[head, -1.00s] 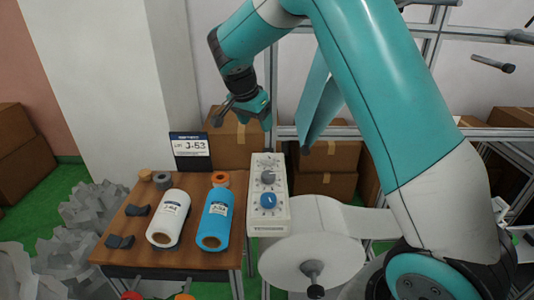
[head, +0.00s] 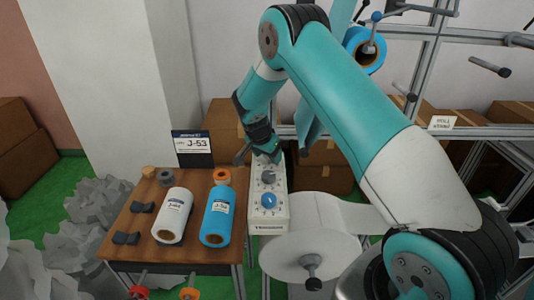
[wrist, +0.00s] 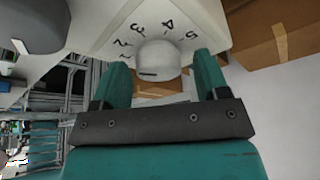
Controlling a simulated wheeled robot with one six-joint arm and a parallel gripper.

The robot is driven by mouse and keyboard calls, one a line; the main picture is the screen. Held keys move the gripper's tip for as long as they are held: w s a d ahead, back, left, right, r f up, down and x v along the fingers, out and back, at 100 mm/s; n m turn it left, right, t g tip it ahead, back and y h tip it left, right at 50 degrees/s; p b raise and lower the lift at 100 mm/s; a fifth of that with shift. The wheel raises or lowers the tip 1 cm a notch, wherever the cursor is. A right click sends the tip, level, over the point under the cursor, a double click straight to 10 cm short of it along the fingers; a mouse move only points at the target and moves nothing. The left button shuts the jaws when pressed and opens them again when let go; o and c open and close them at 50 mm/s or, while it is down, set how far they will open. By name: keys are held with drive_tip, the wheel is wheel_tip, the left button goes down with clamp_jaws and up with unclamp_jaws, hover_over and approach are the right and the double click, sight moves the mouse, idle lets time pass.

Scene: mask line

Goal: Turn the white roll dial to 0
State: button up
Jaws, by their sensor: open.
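The control box (head: 278,225) is pale with a grey dial (head: 268,177) and a blue dial (head: 268,200) facing up. My gripper (head: 264,160) is at the far end of the box and hides that part in the head view. In the wrist view the white dial (wrist: 158,58) shows, with the digits 2, 3, 4 and 5 readable around it and a dark mark on its near side. My open gripper (wrist: 161,80) has one finger on each side of the white dial. I cannot tell whether either finger touches it.
A wooden table (head: 205,254) left of the box holds a white roll (head: 174,215) and a blue roll (head: 217,215). A sign reading J-53 (head: 193,148) stands behind. A large white roll (head: 310,245) is close to the box's right. Cardboard boxes (head: 222,125) stand at the back.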

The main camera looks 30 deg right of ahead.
drive_tip(key=c, duration=0.9)
drive_tip(key=n+t+b, duration=0.1)
drive_tip(key=n+b, duration=0.1)
drive_tip(key=shift+f+n+b, duration=0.15)
drive_tip(key=shift+n+b, duration=0.15)
drive_tip(key=n+b, duration=0.1)
drive_tip(key=n, duration=0.1)
drive_tip(key=n+t+y+b, duration=0.1)
drive_tip(key=n+b, duration=0.1)
drive_tip(key=shift+y, duration=0.3)
drive_tip(key=n+y+b, duration=0.1)
drive_tip(key=n, duration=0.1)
drive_tip(key=n+t, duration=0.1)
drive_tip(key=n, duration=0.2)
drive_tip(key=shift+d+y+b, duration=0.15)
drive_tip(key=shift+y+b, duration=0.25)
drive_tip(key=n, duration=0.2)
drive_tip(key=n+y+b, duration=0.1)
drive_tip(key=n, duration=0.1)
drive_tip(key=shift+r+y, duration=0.2)
drive_tip(key=shift+y, duration=0.1)
drive_tip(key=shift+n, duration=0.3)
